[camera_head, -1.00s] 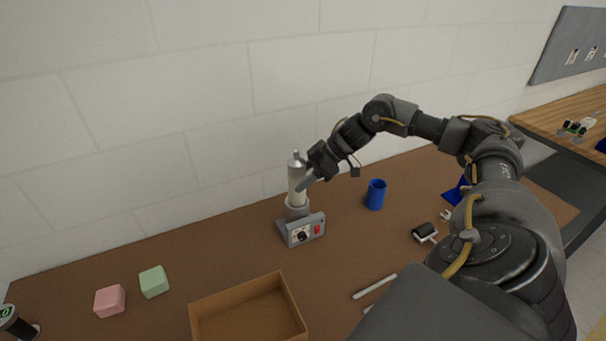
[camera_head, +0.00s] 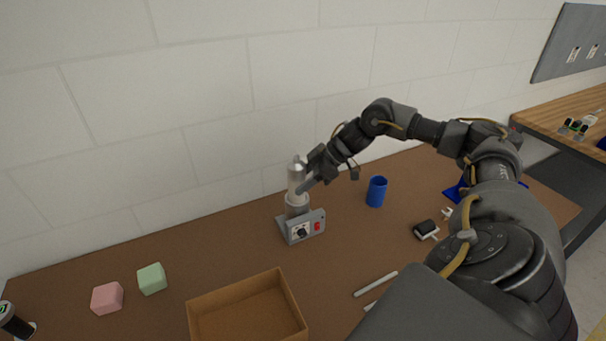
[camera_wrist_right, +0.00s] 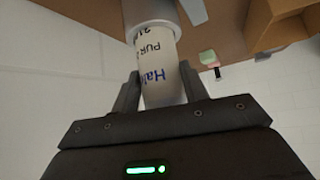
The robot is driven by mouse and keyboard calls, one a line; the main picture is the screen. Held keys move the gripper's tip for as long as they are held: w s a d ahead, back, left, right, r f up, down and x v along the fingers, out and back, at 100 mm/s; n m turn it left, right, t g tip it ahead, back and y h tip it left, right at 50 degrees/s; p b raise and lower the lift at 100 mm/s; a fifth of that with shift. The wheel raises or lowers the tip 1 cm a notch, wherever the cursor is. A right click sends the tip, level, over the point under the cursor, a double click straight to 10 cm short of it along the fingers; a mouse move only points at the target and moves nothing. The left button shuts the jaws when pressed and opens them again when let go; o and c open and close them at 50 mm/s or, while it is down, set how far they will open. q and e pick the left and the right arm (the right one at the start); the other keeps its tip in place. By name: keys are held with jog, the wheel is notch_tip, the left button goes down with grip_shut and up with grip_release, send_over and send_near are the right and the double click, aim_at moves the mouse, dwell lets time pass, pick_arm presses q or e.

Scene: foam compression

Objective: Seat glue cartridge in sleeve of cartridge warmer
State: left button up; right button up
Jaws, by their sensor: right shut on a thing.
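The glue cartridge (camera_head: 296,174) is a pale upright cylinder with a grey top, standing over the cartridge warmer (camera_head: 302,231). My right gripper (camera_head: 305,184) is shut on the cartridge from the right side. In the right wrist view the cartridge (camera_wrist_right: 157,62), with blue and black lettering, lies between the two fingers, and its far end is inside the round rim of the sleeve (camera_wrist_right: 155,28). How deep it sits is hidden.
A blue cup (camera_head: 376,191) stands right of the warmer. An open cardboard box (camera_head: 207,318) is in front, with green (camera_head: 152,279) and pink (camera_head: 107,298) blocks to its left. A black object (camera_head: 425,229) and a pale rod (camera_head: 376,284) lie at right. The wall is close behind.

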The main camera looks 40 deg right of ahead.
jog(key=shift+f+b, duration=0.9)
jog(key=shift+f, duration=0.75)
jog(key=o, duration=1.2)
jog(key=shift+o, duration=0.5)
jog(key=b+v, duration=0.3)
jog(key=v, duration=0.7)
jog(key=shift+s+d+r, duration=0.25)
jog(key=shift+r, duration=0.05)
jog(key=shift+f, duration=0.1)
